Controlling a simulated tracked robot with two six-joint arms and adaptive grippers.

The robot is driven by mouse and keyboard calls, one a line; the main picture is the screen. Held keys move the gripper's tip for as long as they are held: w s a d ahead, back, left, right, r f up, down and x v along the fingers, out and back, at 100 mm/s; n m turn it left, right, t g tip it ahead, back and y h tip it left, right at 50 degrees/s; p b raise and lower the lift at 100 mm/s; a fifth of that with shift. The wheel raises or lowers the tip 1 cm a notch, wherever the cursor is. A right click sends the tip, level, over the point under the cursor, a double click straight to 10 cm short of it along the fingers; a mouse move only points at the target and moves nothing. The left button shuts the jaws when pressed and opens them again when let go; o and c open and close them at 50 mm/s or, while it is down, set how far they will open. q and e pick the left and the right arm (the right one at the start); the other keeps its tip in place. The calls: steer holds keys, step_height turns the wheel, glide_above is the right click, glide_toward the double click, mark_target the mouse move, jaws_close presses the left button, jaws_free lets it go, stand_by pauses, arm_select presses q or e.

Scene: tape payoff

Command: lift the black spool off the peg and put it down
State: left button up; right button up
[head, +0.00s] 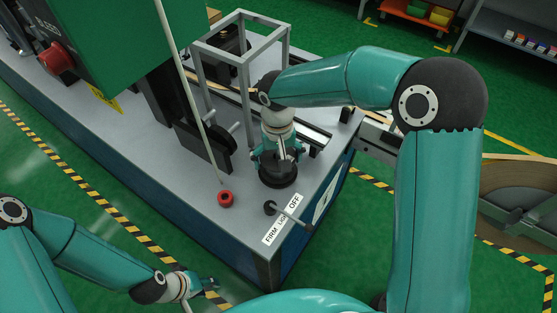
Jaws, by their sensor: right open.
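The black spool (278,180) is a low dark round body near the right end of the grey bench top. A pale upright post, likely the peg (282,148), shows above its middle. My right gripper (279,160) points down over the spool, open, with its teal fingers at either side of the post. The fingers hide part of the spool, and I cannot tell whether they touch it. My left gripper (205,288) is low in the view, over the floor in front of the bench and away from the spool. Its jaw opening is unclear.
A lever (290,216) with a label plate stands in front of the spool. A grey frame (241,60) and green machine housing (110,45) stand behind. Bare bench top (235,230) lies front left.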

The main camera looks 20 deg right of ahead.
steer(key=shift+f, duration=0.4)
steer(key=shift+r, duration=0.1)
steer(key=c, duration=1.1)
steer(key=shift+r, duration=0.1)
step_height(320, 180, up, 20)
steer(key=shift+f, duration=0.1)
